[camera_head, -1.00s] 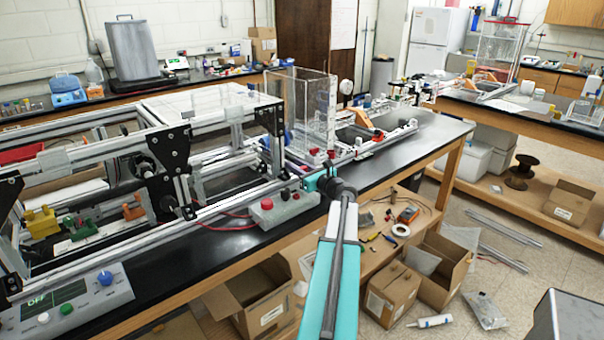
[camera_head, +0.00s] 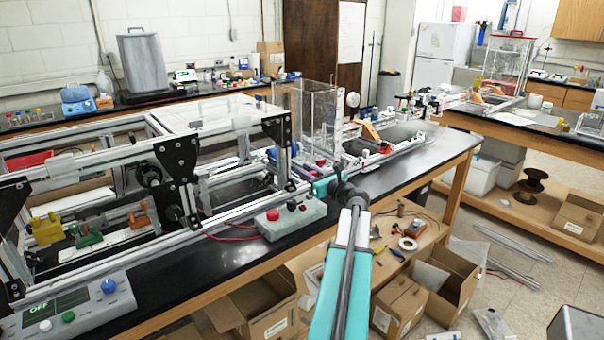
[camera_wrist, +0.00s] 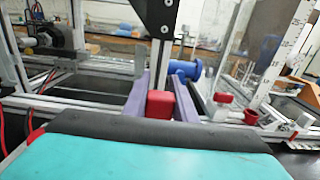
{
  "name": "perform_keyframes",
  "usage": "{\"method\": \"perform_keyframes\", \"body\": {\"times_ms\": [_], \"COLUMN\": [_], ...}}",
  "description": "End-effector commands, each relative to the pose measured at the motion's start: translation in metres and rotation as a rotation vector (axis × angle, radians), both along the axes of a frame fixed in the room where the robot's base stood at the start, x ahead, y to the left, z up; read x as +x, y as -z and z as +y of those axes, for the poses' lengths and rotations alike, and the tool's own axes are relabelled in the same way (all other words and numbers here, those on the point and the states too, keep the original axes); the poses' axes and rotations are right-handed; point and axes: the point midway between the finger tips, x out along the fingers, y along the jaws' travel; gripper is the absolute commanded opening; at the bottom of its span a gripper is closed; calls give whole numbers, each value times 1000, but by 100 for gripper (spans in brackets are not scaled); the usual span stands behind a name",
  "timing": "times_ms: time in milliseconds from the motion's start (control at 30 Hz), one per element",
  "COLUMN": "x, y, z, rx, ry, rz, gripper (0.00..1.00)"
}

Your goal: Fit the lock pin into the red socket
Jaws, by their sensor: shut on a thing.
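My gripper (camera_wrist: 163,108) shows in the wrist view as two lavender fingers closed on either side of a red block. The red block (camera_wrist: 160,104) appears to be the head of the lock pin; the rest of the pin cannot be made out. To its right stands a small red piece (camera_wrist: 222,98) on a pale post, with a red ring-like piece (camera_wrist: 250,117) lower beside it. I cannot tell for certain which is the red socket. In the head view my gripper (camera_head: 325,186) is at the bench's front rail, and the held thing is too small to make out.
A grey box with a red button (camera_head: 292,216) sits left of my gripper. A clear upright enclosure (camera_head: 306,118) stands behind it. A black bracket (camera_wrist: 161,15) and a blue spool-shaped part (camera_wrist: 185,68) are just beyond the fingers. Aluminium rails (camera_head: 245,207) run along the bench.

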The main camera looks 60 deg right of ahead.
Motion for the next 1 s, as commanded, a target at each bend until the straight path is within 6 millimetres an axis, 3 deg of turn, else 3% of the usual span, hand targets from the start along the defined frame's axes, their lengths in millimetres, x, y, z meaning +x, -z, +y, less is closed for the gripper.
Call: {"method": "perform_keyframes", "body": {"times_ms": [600,1000], "x": [-71,-98], "y": [-8,-12], "z": [64,87], "rx": [-1,0], "ry": [0,-1], "rz": [-1,0], "gripper": [2,2]}}
